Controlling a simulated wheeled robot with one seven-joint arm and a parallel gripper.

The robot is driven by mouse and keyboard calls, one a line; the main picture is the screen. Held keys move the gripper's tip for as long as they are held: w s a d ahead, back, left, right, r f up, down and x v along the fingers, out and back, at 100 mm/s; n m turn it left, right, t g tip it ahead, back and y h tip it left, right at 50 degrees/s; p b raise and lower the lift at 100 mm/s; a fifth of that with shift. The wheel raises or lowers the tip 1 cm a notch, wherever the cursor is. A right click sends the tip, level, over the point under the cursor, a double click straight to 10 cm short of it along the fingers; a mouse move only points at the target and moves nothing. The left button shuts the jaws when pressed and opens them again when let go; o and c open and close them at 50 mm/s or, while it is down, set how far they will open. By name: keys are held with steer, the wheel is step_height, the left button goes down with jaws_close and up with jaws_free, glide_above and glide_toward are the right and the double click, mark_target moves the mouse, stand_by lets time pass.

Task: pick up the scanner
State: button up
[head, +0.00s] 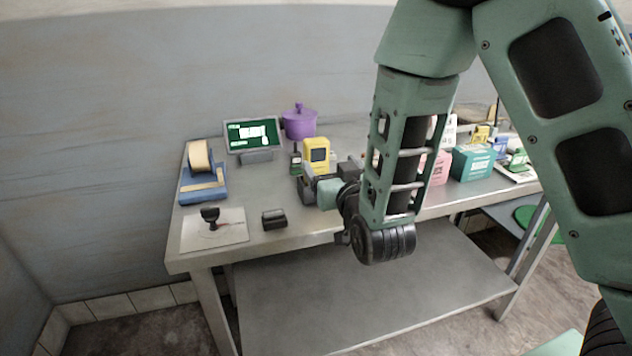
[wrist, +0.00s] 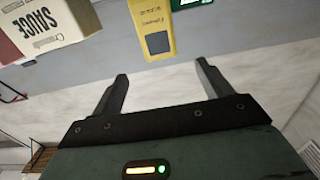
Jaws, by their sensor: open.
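A yellow device with a dark square screen, which looks like the scanner (head: 316,149), stands on the metal table (head: 232,245) toward the back. My gripper (head: 310,178) is in front of it in the head view and hides its lower part. In the wrist view the yellow scanner (wrist: 154,22) shows at the top, beyond the fingertips and roughly in line with the gap between them. My gripper (wrist: 162,71) is open there, and nothing is between its fingers.
A small dark bottle (head: 295,160) stands close left of the scanner. Behind are a purple pot (head: 299,122) and a green display (head: 252,135). A tape dispenser (head: 203,178), stamp (head: 210,215) and black block (head: 274,219) are left. Boxes (head: 472,162) stand right, partly behind my arm.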

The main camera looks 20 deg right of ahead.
mark_target(318, 147)
steer(key=w+p, duration=0.3)
steer(key=w, duration=0.3)
steer(key=shift+w+r, duration=0.1)
steer(key=shift+w, duration=0.1)
steer(key=shift+w+f+p, duration=0.15)
steer(key=shift+w+p, duration=0.4)
steer(key=shift+w, duration=1.05)
steer(key=shift+w+f+p, duration=0.1)
steer(key=shift+w+p, duration=0.4)
steer(key=shift+w, duration=1.05)
steer(key=c, duration=1.5)
steer(key=shift+r, duration=0.15)
